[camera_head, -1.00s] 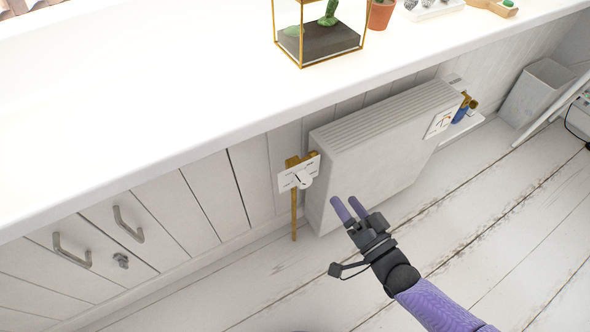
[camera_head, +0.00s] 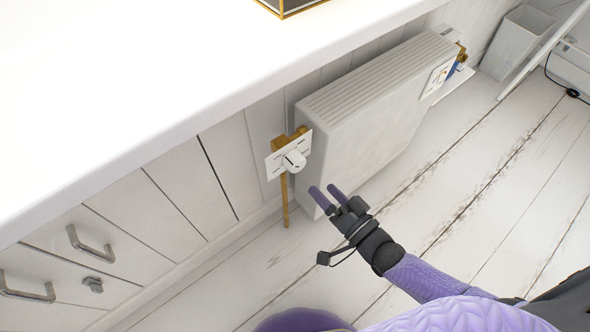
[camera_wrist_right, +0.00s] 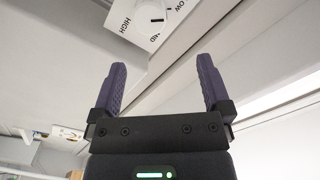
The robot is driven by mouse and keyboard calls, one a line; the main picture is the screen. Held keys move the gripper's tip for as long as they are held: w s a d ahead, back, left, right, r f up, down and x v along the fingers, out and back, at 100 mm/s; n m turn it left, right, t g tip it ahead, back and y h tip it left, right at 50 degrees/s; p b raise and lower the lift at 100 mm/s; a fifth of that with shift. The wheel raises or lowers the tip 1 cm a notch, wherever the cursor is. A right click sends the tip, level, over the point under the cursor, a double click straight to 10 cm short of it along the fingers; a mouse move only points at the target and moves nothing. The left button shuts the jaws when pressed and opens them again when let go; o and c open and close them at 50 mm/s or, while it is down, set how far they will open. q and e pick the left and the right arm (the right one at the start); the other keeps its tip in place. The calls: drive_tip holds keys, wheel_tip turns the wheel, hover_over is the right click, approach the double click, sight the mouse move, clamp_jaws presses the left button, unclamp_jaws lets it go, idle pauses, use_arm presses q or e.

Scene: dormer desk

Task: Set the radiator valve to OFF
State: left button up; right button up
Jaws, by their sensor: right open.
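The radiator valve is a round white knob (camera_head: 294,161) on a white marked plate (camera_head: 277,163), at the left end of the white radiator (camera_head: 365,118). In the right wrist view the knob (camera_wrist_right: 148,22) shows at the top, with HIGH, MID and LOW readable around it and a dark mark on it. I cannot read an OFF label. My right gripper (camera_head: 324,192) is open and empty, below and to the right of the knob, apart from it. Its purple fingers (camera_wrist_right: 160,85) stand apart in the wrist view. My left gripper is not in view.
A brass pipe (camera_head: 285,203) runs down from the valve. The white desk top (camera_head: 150,75) overhangs above. Cabinet handles (camera_head: 90,244) are at the lower left. A second plate (camera_head: 437,78) is on the radiator's right end, near a grey bin (camera_head: 515,42). The plank floor (camera_head: 480,160) is clear.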

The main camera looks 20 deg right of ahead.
sight(299, 168)
drive_tip(key=b+x, duration=0.1)
drive_tip(key=x, duration=0.2)
drive_tip(key=f+b+x, duration=0.1)
drive_tip(key=x, duration=0.2)
drive_tip(key=f+b+x, duration=0.1)
drive_tip(key=b+x, duration=0.1)
drive_tip(key=x, duration=0.1)
drive_tip(key=shift+f, duration=0.1)
drive_tip(key=shift+w+a, duration=0.15)
drive_tip(key=shift+w, duration=0.2)
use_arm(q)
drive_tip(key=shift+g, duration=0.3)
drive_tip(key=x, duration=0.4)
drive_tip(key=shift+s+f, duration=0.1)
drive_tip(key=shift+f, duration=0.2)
